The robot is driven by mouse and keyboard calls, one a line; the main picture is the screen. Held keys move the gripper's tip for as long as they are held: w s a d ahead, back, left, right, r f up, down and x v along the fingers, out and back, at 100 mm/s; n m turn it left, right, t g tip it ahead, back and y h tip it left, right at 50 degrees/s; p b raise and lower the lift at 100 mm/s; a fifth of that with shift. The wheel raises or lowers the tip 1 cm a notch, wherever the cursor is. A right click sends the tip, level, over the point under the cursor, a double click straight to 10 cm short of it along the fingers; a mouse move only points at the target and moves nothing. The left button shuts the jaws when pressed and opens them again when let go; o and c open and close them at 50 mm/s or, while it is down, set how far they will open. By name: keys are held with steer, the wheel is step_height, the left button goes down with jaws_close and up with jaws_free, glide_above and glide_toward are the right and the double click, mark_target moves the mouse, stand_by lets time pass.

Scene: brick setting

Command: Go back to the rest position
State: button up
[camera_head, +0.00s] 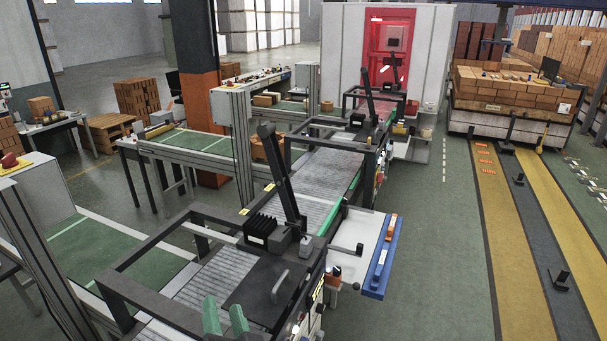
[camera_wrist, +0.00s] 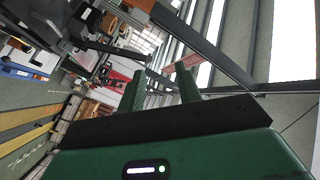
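My gripper (camera_head: 225,312) shows at the bottom of the head view as two green fingers, low in front of the roller conveyor (camera_head: 320,172). In the wrist view my gripper (camera_wrist: 160,85) has its two green fingers standing apart with a clear gap. Nothing is held between them. The wrist picture is rolled over, with the ceiling lights and beams at the right and the floor at the left. The rest of my arm is mostly out of the head view.
A black frame (camera_head: 160,232) and dark plate (camera_head: 262,285) stand close to the gripper. A white side table with a blue edge (camera_head: 381,262) is at the right of the conveyor. A brick-loaded bench (camera_head: 512,120) stands far right. Green floor (camera_head: 440,250) is open at right.

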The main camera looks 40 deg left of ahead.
steer(key=w+d+r+t+h+p, duration=0.25)
steer(key=w+d+r+t, duration=0.4)
steer(key=d+r, duration=0.5)
steer(key=s+d+r+m+t+h, duration=0.1)
steer(key=d+r+t+h, duration=0.4)
steer(key=d+r, duration=0.4)
steer(key=s+d+r+m+t+h+p, duration=0.1)
steer(key=s+d+r+m+t+h, duration=0.1)
steer(key=d+r+t+h, duration=0.3)
steer(key=d+r+h, duration=0.3)
steer(key=d+r, duration=0.2)
steer(key=d, duration=0.1)
steer(key=shift+d+r+m+p, duration=0.2)
steer(key=shift+r+m+p, duration=0.05)
steer(key=shift+m+p, duration=0.05)
